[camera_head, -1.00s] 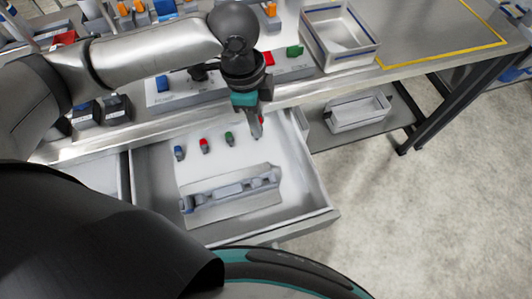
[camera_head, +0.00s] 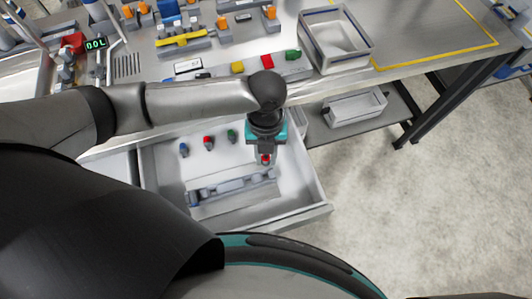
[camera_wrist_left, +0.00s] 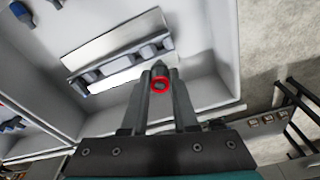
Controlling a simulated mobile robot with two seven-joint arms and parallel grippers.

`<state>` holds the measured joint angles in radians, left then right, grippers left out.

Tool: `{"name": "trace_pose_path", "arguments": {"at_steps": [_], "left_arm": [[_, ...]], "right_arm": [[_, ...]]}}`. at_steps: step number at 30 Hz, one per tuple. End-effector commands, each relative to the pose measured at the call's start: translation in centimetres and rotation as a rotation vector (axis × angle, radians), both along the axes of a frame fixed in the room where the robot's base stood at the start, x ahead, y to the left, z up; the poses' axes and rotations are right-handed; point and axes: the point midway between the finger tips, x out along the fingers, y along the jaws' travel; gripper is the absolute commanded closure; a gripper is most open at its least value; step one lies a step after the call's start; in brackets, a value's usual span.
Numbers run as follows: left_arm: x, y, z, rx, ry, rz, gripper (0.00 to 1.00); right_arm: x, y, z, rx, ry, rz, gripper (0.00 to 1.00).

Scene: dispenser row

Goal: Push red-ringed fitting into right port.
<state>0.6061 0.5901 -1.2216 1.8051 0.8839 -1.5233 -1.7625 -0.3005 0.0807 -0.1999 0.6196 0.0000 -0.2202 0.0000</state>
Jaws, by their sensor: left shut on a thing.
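My left gripper (camera_head: 266,154) is shut on the red-ringed fitting (camera_head: 266,160) and holds it over the open drawer. In the left wrist view the red ring (camera_wrist_left: 160,86) faces the camera between the fingers (camera_wrist_left: 160,104). A grey rack with several sockets (camera_head: 232,186) lies on a pale plate in the drawer, to the left of and nearer than the gripper. It also shows beyond the fingertips in the left wrist view (camera_wrist_left: 120,65). The fitting appears apart from the rack. I cannot tell which socket is the right port. My right gripper is not in view.
Blue (camera_head: 184,149), red (camera_head: 208,142) and green (camera_head: 231,135) small pieces stand in the drawer (camera_head: 318,190) behind the rack. The workbench edge is just behind the gripper. A grey bin (camera_head: 335,40) stands on the bench. Bare drawer floor lies right of the rack.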

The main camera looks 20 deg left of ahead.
Motion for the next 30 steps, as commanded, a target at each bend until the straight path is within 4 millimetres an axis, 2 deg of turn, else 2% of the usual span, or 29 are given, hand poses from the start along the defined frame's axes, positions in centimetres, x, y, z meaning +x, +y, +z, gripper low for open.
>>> {"name": "trace_pose_path", "arguments": {"at_steps": [5, 11, 24, 30], "left_arm": [[-0.3, -0.2, -0.4, -0.001, 0.001, -0.07, 1.0], [-0.4, -0.1, -1.3, 0.0, 0.001, -0.076, 1.0], [-0.4, -0.1, -5.4, 0.0, 0.0, -0.074, 1.0], [-0.4, -0.1, -6.4, 0.0, 0.0, -0.073, 1.0]], "right_arm": [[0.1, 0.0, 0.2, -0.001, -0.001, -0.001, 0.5], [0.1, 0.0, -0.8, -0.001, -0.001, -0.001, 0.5], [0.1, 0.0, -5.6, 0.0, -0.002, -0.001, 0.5], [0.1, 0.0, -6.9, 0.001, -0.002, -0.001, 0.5]]}}
